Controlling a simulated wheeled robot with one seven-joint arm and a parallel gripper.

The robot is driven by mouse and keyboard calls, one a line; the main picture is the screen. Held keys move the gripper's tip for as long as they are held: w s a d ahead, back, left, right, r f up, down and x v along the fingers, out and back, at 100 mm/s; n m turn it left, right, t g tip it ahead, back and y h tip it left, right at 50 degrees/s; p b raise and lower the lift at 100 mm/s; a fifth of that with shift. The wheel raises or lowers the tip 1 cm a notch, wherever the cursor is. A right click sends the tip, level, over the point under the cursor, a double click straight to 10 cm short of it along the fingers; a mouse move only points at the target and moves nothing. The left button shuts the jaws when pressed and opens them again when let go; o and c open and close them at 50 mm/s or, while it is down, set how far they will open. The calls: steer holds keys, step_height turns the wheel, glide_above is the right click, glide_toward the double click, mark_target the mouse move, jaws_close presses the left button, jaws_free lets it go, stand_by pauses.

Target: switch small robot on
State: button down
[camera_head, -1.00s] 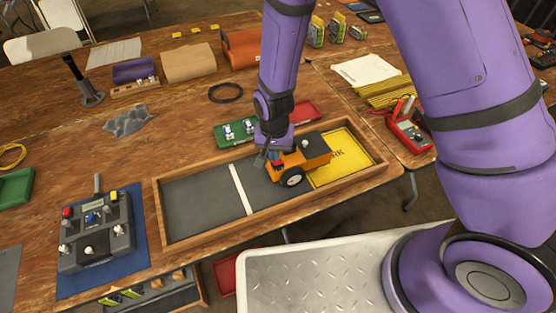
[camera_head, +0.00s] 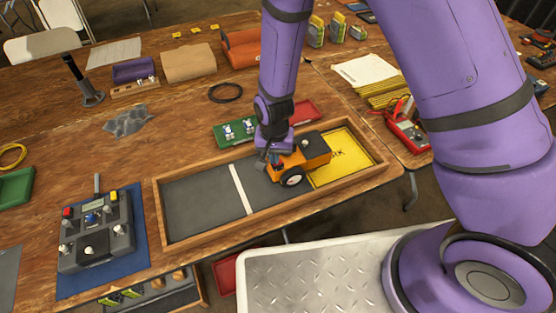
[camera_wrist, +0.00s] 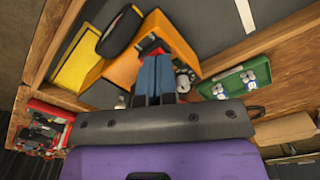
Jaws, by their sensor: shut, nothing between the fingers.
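The small orange robot (camera_head: 304,155) with dark wheels stands in the wooden-framed tray (camera_head: 204,236), partly on the yellow pad (camera_head: 345,160). In the wrist view its orange body (camera_wrist: 168,45) and a large black wheel (camera_wrist: 119,31) show. My gripper (camera_head: 272,160) is shut and empty at the robot's left end. In the wrist view the fingertips (camera_wrist: 153,62) are at the robot's end, close to a small red part (camera_wrist: 150,47) and a round pale dial-like part (camera_wrist: 184,80). I cannot tell whether they touch the red part, which the fingers partly hide.
A green tray with small white-and-blue parts (camera_head: 238,130) and a red tray (camera_head: 303,111) lie behind the wooden frame. A control box (camera_head: 95,232) sits on a blue mat at the left. The tray's left half is clear.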

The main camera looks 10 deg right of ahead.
steer(key=shift+f, duration=0.45)
steer(key=shift+r, duration=3.5)
